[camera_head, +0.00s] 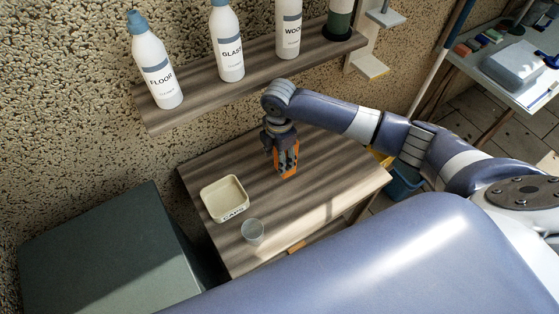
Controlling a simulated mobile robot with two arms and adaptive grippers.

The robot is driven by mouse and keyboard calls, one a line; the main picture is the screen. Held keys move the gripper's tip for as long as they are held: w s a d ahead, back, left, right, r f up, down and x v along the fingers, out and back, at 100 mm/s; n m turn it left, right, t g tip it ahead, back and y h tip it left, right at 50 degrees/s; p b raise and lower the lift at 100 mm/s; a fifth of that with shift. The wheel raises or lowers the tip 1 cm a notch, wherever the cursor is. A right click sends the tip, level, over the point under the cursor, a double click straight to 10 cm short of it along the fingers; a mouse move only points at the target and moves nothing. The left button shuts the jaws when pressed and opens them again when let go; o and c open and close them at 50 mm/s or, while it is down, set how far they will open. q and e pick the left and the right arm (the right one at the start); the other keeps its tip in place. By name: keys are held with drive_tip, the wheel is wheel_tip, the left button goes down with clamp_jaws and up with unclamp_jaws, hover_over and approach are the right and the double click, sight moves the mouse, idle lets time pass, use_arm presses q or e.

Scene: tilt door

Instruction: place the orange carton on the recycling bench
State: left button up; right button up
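The orange carton (287,172) is at the back middle of the wooden bench (330,180), below the wall shelf. My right gripper (284,155) comes down on it from above, its dark fingers against the carton's sides and hiding much of it. The gripper looks shut on the carton. I cannot tell whether the carton's base touches the bench top or is slightly above it. My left gripper is not in view.
A cream tray marked CAPS (224,198) and a clear cup (252,232) stand on the bench's left part. A shelf (245,75) above holds several bottles. A dark green cabinet (110,250) is at left. The bench's right part is clear.

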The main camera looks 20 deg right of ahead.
wheel_tip(320, 180, down, 2)
drive_tip(key=shift+s+f+p, duration=0.1)
drive_tip(key=shift+s+p, duration=0.05)
drive_tip(key=shift+p, duration=0.35)
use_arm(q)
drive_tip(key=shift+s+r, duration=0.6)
use_arm(e)
drive_tip(key=shift+f, duration=0.5)
drive_tip(key=o, duration=1.1)
drive_tip(key=shift+r, duration=0.55)
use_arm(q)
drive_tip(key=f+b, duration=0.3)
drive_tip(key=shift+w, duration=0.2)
use_arm(e)
wheel_tip(320, 180, up, 11)
